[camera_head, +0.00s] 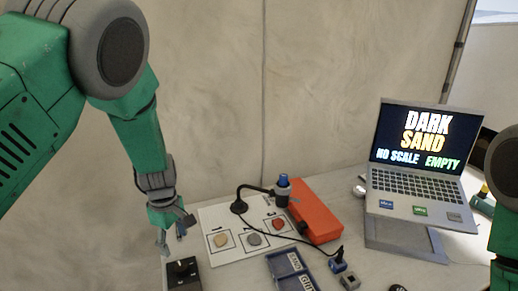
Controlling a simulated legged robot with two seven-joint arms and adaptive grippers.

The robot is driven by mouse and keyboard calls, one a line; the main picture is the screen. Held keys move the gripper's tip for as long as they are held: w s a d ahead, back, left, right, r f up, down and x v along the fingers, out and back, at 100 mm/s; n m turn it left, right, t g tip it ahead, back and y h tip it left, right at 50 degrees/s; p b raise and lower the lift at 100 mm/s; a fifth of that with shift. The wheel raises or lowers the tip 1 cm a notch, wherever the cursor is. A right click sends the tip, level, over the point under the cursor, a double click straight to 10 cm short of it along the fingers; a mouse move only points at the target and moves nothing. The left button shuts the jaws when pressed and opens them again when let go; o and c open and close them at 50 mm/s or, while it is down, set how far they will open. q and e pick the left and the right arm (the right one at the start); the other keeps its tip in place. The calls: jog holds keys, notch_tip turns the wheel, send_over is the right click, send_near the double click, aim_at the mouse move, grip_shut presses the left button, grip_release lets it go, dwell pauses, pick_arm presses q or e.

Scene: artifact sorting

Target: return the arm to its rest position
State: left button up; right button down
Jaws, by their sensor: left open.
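My left arm (140,130) comes in from the left, green and grey, reaching down over the table. My left gripper (172,234) is open and empty at the table's left edge, above a small dark box (183,272) with a knob on top. I cannot tell whether it touches the box. Part of my right arm (505,190) shows at the right edge; its gripper is out of view.
A white board (213,216) holds a tan, a grey and a red piece. A lamp-like device (282,185) on a bent stalk, an orange case (316,212), blue trays (290,270) and a raised laptop (415,185) stand around it. A fabric wall is behind.

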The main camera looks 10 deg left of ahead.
pick_arm(q)
jog(key=s+a+f+m+y, duration=0.1)
jog(key=s+a+f+m, duration=0.25)
jog(key=s+f, duration=0.55)
jog(key=s+d+f+m, duration=0.2)
jog(key=s+m, duration=0.4)
jog(key=s, duration=0.5)
jog(key=s+d+f+m, duration=0.3)
jog(key=s+m, duration=0.2)
jog(key=s, duration=0.6)
jog(key=f+b, duration=0.1)
jog(key=b, duration=0.1)
jog(key=d+f+m+b, duration=0.1)
jog(key=f+b, duration=0.1)
jog(key=w+d+f+m+h+b, duration=0.1)
jog(key=f+b, duration=0.1)
jog(key=shift+t+b, duration=0.3)
jog(key=shift+a, duration=0.1)
